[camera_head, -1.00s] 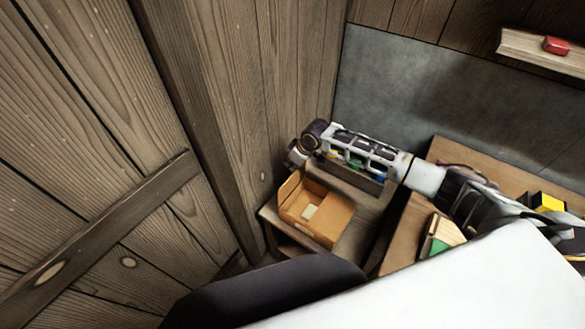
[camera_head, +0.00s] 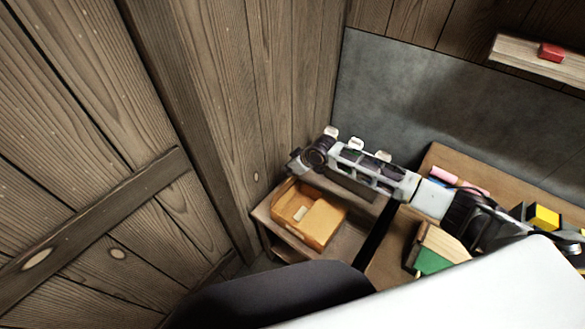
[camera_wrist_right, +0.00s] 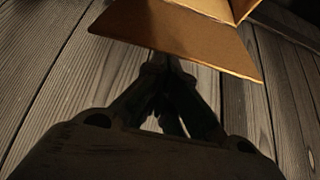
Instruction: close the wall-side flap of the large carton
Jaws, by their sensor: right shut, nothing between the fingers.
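The large carton (camera_head: 322,222) is an open brown cardboard box on a low wooden stand beside the plank wall. A flap (camera_head: 284,190) shows at its left, wall-side edge; its exact angle is hard to tell. A pale patch lies in the carton's middle. My right gripper (camera_head: 297,164) is shut and empty, just beyond the carton's far edge. In the wrist view, my right fingertips (camera_wrist_right: 170,62) point at a cardboard flap (camera_wrist_right: 190,35) and overlap its edge; contact is unclear. My left gripper is not in view.
The plank wall (camera_head: 225,120) rises close on the left. A worktable (camera_head: 395,262) with a green-and-wood block (camera_head: 437,250) and a yellow block (camera_head: 544,217) stands right of the stand.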

